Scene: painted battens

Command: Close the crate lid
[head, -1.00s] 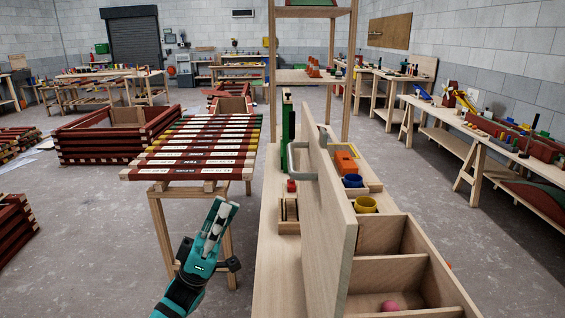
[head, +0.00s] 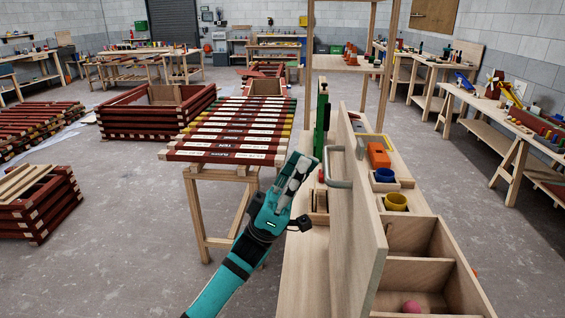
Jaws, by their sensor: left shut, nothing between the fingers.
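The wooden crate (head: 432,223) stands at the lower right on the bench, with open compartments. A pink ball (head: 411,307) lies in its nearest compartment. Its lid (head: 362,215) stands upright along the crate's left side, open. A grey handle (head: 334,168) sticks out from the lid's left face. My left gripper (head: 300,166) is shut and empty, just left of the handle; I cannot tell whether they touch. My right gripper is not in view.
A green upright piece (head: 321,125) stands behind the lid. Painted battens (head: 232,130) lie on a trestle to the left.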

